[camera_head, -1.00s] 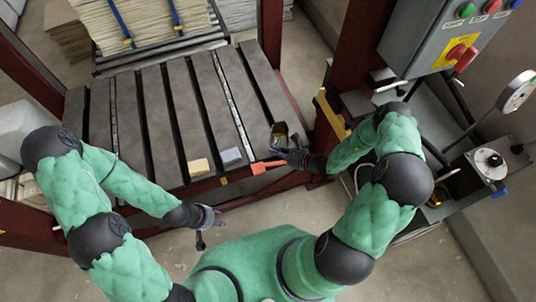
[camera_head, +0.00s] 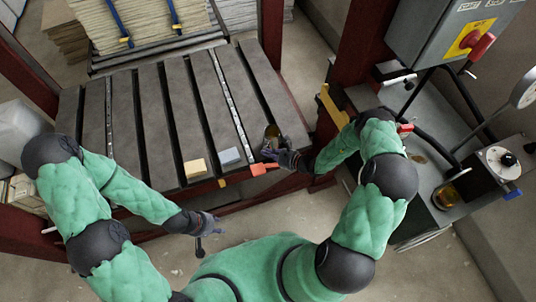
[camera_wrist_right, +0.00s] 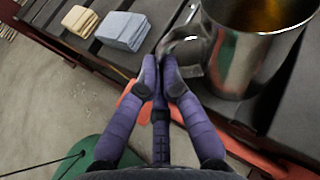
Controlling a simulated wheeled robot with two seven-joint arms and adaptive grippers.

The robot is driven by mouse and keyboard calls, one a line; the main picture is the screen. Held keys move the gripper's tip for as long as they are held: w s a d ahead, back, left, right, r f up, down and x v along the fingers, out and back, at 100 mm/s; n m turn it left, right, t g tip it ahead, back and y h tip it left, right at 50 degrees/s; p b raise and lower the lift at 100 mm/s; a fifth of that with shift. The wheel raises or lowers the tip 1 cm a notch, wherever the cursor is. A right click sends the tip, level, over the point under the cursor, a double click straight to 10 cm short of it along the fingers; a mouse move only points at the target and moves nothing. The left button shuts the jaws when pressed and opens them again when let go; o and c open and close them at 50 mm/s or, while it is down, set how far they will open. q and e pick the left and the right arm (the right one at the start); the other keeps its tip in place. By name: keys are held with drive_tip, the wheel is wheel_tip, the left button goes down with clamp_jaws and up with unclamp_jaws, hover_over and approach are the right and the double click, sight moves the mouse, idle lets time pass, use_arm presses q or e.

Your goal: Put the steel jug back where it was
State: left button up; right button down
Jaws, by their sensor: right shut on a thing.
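The steel jug (camera_wrist_right: 245,50) is shiny, with amber liquid inside. In the right wrist view its curved handle is between the fingertips of my right gripper (camera_wrist_right: 163,75), which is shut on it. In the head view the jug (camera_head: 272,131) is at the right front part of the slatted table (camera_head: 152,110), just beyond my right gripper (camera_head: 270,153). It looks upright; I cannot tell whether its base touches the slats. My left gripper (camera_head: 207,222) is over the floor in front of the table, away from the jug; its finger opening is unclear.
Yellow cloths (camera_head: 196,169) and blue-grey cloths (camera_head: 229,156) lie at the table's front edge. An orange-red handle (camera_head: 264,168) sticks out below the jug. A red post (camera_head: 352,60) and a side bench (camera_head: 420,165) with an amber glass container (camera_head: 446,196) stand right.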

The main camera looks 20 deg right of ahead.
drive_tip(key=shift+r, duration=0.15)
drive_tip(key=c, duration=1.4)
unclamp_jaws()
